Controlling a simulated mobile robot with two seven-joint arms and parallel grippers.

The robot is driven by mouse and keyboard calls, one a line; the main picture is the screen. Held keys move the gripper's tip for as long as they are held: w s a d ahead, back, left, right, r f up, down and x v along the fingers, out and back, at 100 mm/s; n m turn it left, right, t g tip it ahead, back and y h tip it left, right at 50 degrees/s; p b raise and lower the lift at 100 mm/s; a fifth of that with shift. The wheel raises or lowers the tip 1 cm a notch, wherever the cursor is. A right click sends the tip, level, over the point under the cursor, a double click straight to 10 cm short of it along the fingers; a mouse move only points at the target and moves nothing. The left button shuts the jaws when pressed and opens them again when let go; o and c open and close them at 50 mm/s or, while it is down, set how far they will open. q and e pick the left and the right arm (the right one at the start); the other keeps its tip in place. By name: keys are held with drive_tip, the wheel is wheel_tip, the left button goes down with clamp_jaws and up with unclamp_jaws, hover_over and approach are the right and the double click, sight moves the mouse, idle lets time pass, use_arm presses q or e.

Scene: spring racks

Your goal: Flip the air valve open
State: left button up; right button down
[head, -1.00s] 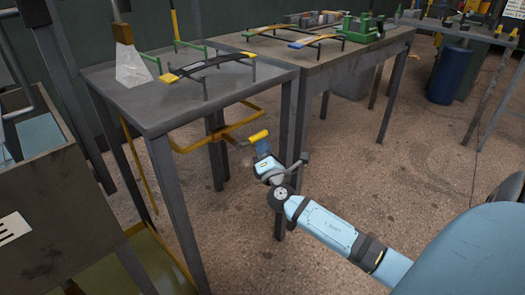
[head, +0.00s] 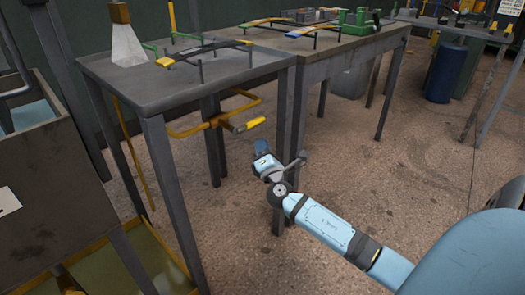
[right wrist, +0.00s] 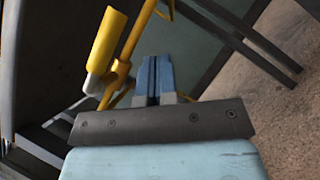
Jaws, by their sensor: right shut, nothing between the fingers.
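The air valve's yellow lever handle (head: 249,125) sticks out to the right from a yellow pipe (head: 190,131) below the near table's top. My right gripper (head: 260,146) is shut and empty, just below and to the right of the handle, with a small gap in the head view. In the right wrist view, the yellow handle (right wrist: 106,38) stands to the left of my blue fingers (right wrist: 154,72), not between them. The valve body is small and partly unclear in both views. My left gripper is not in view.
The near table (head: 150,98) has grey legs close to the valve, one beside my right gripper. Curved strips on stands and a translucent cone (head: 128,45) sit on top. A dark bin (head: 45,190) stands at the left.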

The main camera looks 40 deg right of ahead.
use_arm(q)
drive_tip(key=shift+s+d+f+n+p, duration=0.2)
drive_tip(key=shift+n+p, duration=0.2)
drive_tip(key=shift+p, duration=0.3)
use_arm(e)
drive_tip(key=s+f, duration=0.5)
drive_tip(key=s, duration=0.3)
drive_tip(key=shift+s+d+f, duration=0.15)
drive_tip(key=shift+d+f, duration=0.05)
drive_tip(key=shift+d, duration=0.15)
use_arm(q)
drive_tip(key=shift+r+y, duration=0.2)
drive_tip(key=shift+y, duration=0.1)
